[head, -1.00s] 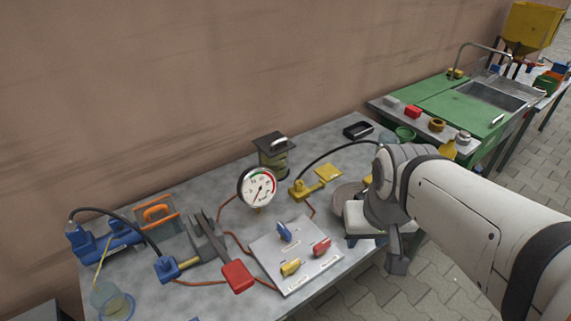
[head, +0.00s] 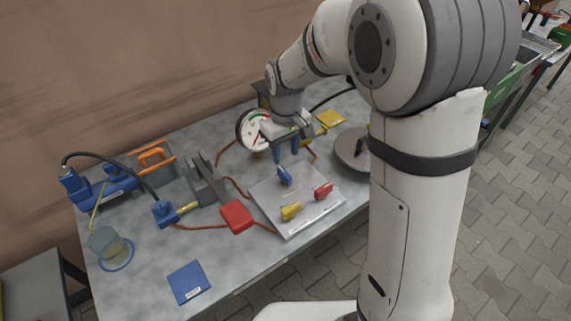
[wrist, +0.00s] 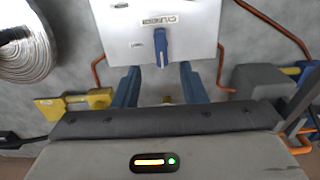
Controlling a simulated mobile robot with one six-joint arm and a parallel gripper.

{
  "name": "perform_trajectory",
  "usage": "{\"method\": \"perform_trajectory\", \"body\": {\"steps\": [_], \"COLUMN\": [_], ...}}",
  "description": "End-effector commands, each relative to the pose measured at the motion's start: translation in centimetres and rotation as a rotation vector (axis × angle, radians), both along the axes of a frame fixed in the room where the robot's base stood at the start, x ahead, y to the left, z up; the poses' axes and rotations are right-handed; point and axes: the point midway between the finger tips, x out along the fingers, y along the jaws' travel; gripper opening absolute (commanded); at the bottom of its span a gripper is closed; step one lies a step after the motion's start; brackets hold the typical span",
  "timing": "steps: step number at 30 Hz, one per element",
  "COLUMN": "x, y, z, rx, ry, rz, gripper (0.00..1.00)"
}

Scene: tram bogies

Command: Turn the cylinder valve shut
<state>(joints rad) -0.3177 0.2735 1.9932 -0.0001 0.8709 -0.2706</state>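A white valve panel (head: 300,222) lies on the grey bench and carries a blue, a yellow and a red handle. The blue handle (head: 285,175) is at the back of the panel; the yellow (head: 291,211) and red (head: 323,191) ones are nearer the front. I cannot read the labels well enough to tell which is the cylinder valve. My gripper (head: 286,149) points down behind the blue handle, with its blue fingers apart and empty. In the wrist view, the blue handle (wrist: 161,47) appears just beyond the gap between the fingertips (wrist: 159,72), apart from both.
A round gauge (head: 252,129) stands close beside my gripper. A red box (head: 236,216) lies left of the panel, and a grey disc (head: 352,150) lies right of it. Orange tubes run around the panel. A blue pad (head: 188,282) lies at the front left, with bare bench around it.

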Motion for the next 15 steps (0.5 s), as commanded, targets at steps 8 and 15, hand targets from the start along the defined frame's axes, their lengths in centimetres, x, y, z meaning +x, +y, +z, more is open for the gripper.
{"method": "perform_trajectory", "body": {"steps": [8, 15], "x": [0.2, 0.2], "y": [0.3, 0.3], "z": [-3.5, -7.0], "rx": [-0.003, -0.002], "ry": [0.008, 0.006], "rz": [0.011, 0.009], "gripper": [0.38, 0.38]}}
